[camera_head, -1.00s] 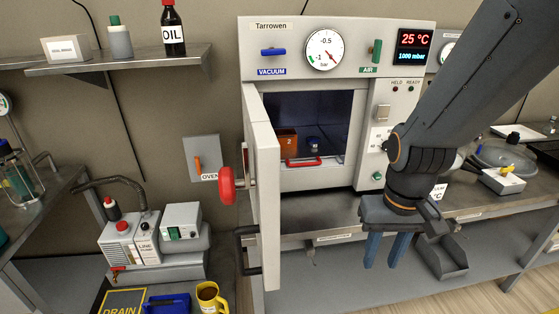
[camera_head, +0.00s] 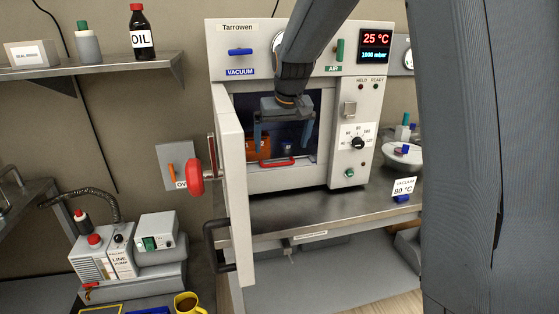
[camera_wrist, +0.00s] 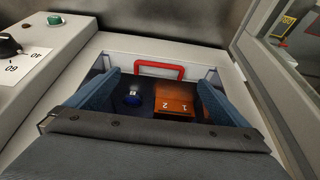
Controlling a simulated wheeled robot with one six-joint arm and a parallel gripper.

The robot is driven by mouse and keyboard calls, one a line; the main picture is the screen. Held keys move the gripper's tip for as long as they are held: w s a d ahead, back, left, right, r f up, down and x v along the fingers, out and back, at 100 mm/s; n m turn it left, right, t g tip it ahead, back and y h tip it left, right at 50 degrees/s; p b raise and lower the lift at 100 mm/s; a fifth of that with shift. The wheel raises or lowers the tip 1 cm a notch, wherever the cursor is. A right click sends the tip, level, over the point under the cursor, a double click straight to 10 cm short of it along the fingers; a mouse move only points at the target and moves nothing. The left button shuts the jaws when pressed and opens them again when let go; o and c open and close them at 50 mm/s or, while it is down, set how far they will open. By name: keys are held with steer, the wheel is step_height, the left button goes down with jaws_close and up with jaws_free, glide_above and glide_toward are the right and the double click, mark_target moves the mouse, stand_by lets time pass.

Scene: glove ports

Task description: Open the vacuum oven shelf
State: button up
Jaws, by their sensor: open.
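The vacuum oven (camera_head: 345,180) stands on the bench with its door (camera_head: 231,180) swung open to the left. Inside, low at the front, is the shelf's red handle (camera_head: 278,161), also at the top middle of the wrist view (camera_wrist: 160,68). An orange numbered block (camera_wrist: 174,101) and a blue-capped item (camera_wrist: 133,97) sit behind the handle; the shelf surface is dark. My gripper (camera_head: 282,143) is open and empty at the oven opening, fingers pointing down. In the wrist view its blue fingers (camera_wrist: 158,82) are either side of the handle; contact cannot be told.
A vacuum pump (camera_head: 110,255) stands at lower left. The bench front (camera_head: 290,215) is clear.

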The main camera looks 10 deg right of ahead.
steer(key=x, duration=0.7)
steer(key=shift+f+p, duration=0.25)
steer(key=shift+p, duration=0.2)
